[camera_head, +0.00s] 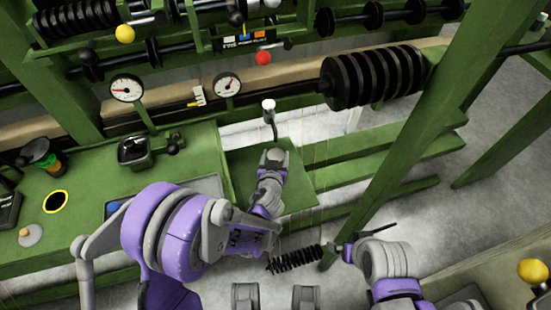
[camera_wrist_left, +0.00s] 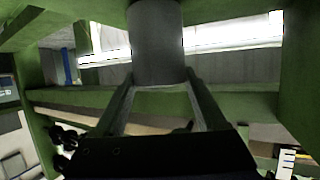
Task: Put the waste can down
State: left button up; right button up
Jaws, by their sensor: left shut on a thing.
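The waste can (camera_wrist_left: 158,45) is a plain grey cylinder in the left wrist view, between the two dark fingers of my left gripper (camera_wrist_left: 160,82). The gripper is shut on it. In the head view the can looks like a small piece with a pale top (camera_head: 268,104), at the end of my left gripper (camera_head: 272,128), above the green frame. Whether its base touches anything is hidden. My right gripper (camera_head: 346,249) is low at the right of centre, beside a green post; its jaw opening is unclear.
A green bench (camera_head: 95,215) with a yellow-rimmed hole (camera_head: 56,202) and a black device (camera_head: 138,151) lies left. Two gauges (camera_head: 126,88) and a black spool (camera_head: 372,76) stand behind. A green post (camera_head: 415,120) slants at right. A black coil (camera_head: 295,259) is near my right gripper.

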pick_arm(q)
jog(key=shift+f, duration=0.4)
jog(key=shift+f, duration=0.2)
jog(key=o, duration=1.6)
jog(key=shift+r, duration=0.3)
jog(key=p+v, duration=0.1)
jog(key=v, duration=1.1)
jog(key=shift+p, duration=0.4)
